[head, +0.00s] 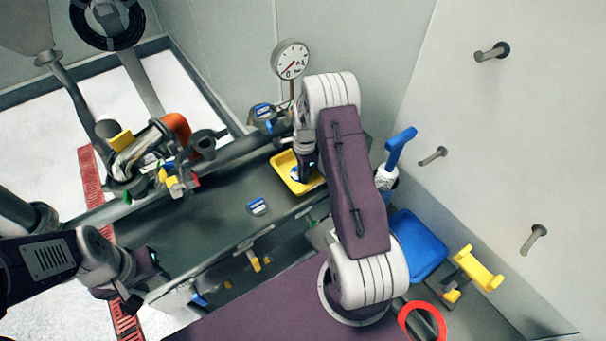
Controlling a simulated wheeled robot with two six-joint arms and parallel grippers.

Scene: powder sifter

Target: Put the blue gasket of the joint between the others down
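My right gripper (305,176) points down at the yellow tray (279,160) on the dark bench. A small blue and white piece (296,174) shows at its fingertips, in or just above the tray. It may be the blue gasket, but my arm covers much of it, and I cannot tell whether the fingers hold it. A pipe joint with several coloured parts (172,180) stands at the left of the bench. My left gripper (138,290) is at the lower left by the bench's front edge, away from the tray; its fingers are not clear.
A small blue-labelled piece (257,206) lies on the bench left of the tray. A pressure gauge (291,60) stands behind. A blue bin (419,246), yellow holder (478,268) and red ring (422,320) are at right. Pegs (491,52) stick out of the wall. The bench middle is mostly clear.

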